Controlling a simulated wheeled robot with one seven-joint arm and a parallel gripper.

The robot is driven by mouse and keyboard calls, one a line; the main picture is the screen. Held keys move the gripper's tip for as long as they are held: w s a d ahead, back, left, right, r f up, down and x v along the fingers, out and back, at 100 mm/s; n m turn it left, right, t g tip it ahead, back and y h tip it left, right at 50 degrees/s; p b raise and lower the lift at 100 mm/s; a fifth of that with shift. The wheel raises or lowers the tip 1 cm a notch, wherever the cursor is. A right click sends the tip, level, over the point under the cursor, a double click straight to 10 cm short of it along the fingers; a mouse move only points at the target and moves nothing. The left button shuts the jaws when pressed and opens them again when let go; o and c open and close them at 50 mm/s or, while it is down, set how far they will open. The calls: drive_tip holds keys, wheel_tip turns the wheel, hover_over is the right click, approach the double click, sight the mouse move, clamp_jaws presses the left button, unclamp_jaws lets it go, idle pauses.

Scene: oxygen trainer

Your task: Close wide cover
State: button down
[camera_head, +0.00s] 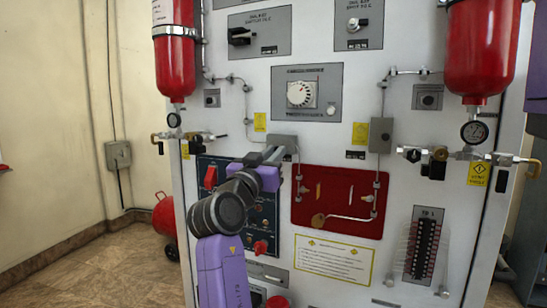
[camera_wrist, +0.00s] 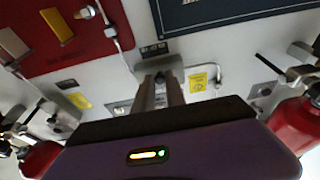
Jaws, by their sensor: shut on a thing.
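The grey box I take to be the wide cover (camera_head: 288,141) sits on the white panel, left of and above the red panel, in the head view. My gripper (camera_head: 273,155) is at its lower left, with part of the box hidden behind the fingers. In the wrist view the two fingers (camera_wrist: 160,94) are close together and reach up to the grey cover (camera_wrist: 160,64). The jaws are shut on its edge, though the contact is small and partly hidden. I cannot tell how far the cover stands open.
A taller grey box (camera_head: 381,135) is to the right. The red panel (camera_head: 340,228) with levers and pipes lies below right; a dark blue switch panel (camera_head: 209,172) is lower left. Red cylinders (camera_head: 174,55) and (camera_head: 481,50) flank the panel. Thin pipes run close by.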

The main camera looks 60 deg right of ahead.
drive_tip(key=c, duration=1.4)
unclamp_jaws()
drive_tip(key=shift+a, duration=0.1)
drive_tip(key=b+v, duration=0.1)
drive_tip(key=v, duration=0.6)
drive_tip(key=shift+a+f, duration=0.1)
drive_tip(key=shift+a, duration=0.2)
